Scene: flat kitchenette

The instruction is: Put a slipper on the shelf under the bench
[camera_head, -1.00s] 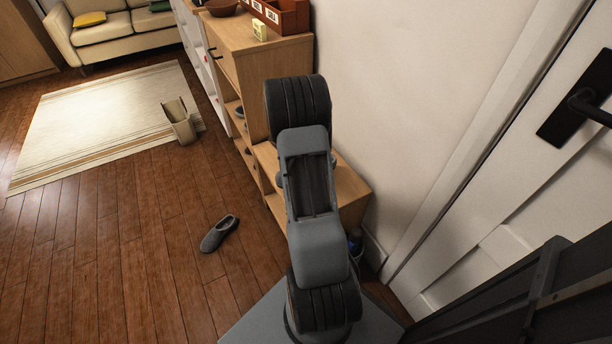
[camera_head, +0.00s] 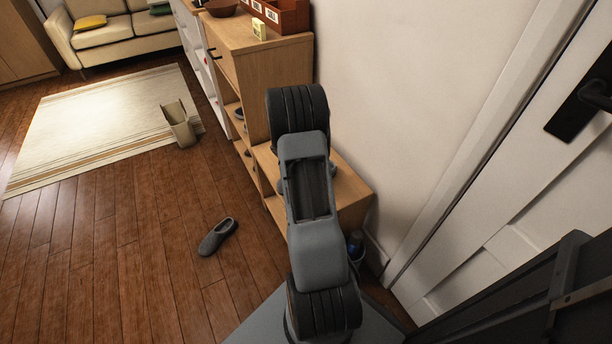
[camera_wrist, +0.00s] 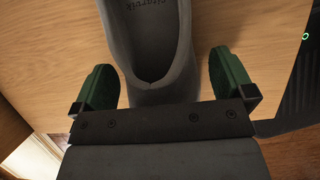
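One grey slipper (camera_head: 217,236) lies on the wooden floor left of the bench (camera_head: 352,192). A second grey slipper (camera_wrist: 158,40) fills the top middle of the wrist view, over or on a light wooden board (camera_wrist: 60,50). My gripper (camera_wrist: 165,88) has its green-padded fingers on either side of the heel of this slipper. The fingers are wide apart, with narrow gaps seeming to show beside the slipper. In the head view my arm hides the gripper, this slipper and part of the bench. I cannot tell which bench surface the board is.
A wooden cabinet (camera_head: 275,75) stands behind the bench along the wall. The door (camera_head: 540,210) is at the right. A small container with a blue item (camera_head: 355,245) stands by the bench's near end. An open beige box (camera_head: 180,124) stands at the rug's edge (camera_head: 100,120).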

